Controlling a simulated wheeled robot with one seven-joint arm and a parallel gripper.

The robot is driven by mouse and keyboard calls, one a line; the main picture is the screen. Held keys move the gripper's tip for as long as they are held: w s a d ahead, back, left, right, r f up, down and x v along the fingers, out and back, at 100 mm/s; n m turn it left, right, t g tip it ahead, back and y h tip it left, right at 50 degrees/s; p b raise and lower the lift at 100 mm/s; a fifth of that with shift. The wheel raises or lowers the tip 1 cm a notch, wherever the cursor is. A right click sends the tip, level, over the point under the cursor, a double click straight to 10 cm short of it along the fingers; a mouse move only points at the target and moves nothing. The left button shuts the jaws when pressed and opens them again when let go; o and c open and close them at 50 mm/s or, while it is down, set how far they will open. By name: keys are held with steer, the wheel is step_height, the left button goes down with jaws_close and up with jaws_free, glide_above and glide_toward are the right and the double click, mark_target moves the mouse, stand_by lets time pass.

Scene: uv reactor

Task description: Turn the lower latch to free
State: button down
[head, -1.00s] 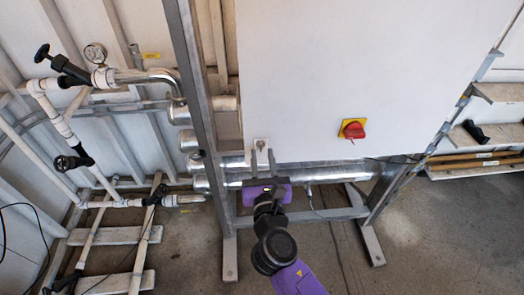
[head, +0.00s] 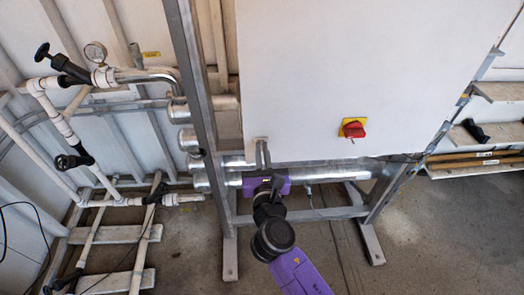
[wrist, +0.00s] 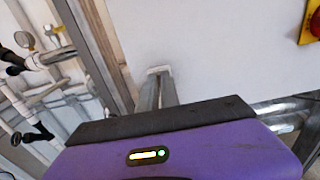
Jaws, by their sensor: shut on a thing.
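The lower latch (wrist: 158,69) is a small pale piece at the bottom left corner of the white cabinet door (head: 340,80). It shows in the wrist view just beyond my fingertips; the fingers hide most of it. In the head view only a bit of it shows, around my fingertips. My gripper (head: 262,142) reaches up to that corner from below, its purple body under the cabinet's lower edge. Its two grey fingers are close together and shut on the latch. Which way the latch handle points cannot be made out.
A red and yellow rotary switch (head: 353,129) sits on the door, right of my gripper. A grey metal frame post (head: 192,95) stands close on the left. Shiny horizontal pipes (head: 330,173) run just below the cabinet. Floor shows free in front.

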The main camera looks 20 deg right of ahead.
steer(key=shift+m, duration=0.3)
steer(key=m+b, duration=0.3)
steer(key=m, duration=0.2)
steer(key=m+b, duration=0.2)
steer(key=m, duration=0.4)
steer(key=m+b, duration=0.3)
steer(key=m, duration=0.3)
steer(key=shift+s+d+f+b, duration=0.1)
steer(key=shift+d+f+b, duration=0.1)
steer(key=shift+f+b, duration=0.1)
steer(key=shift+m, duration=0.3)
steer(key=c, duration=1.6)
jaws_free()
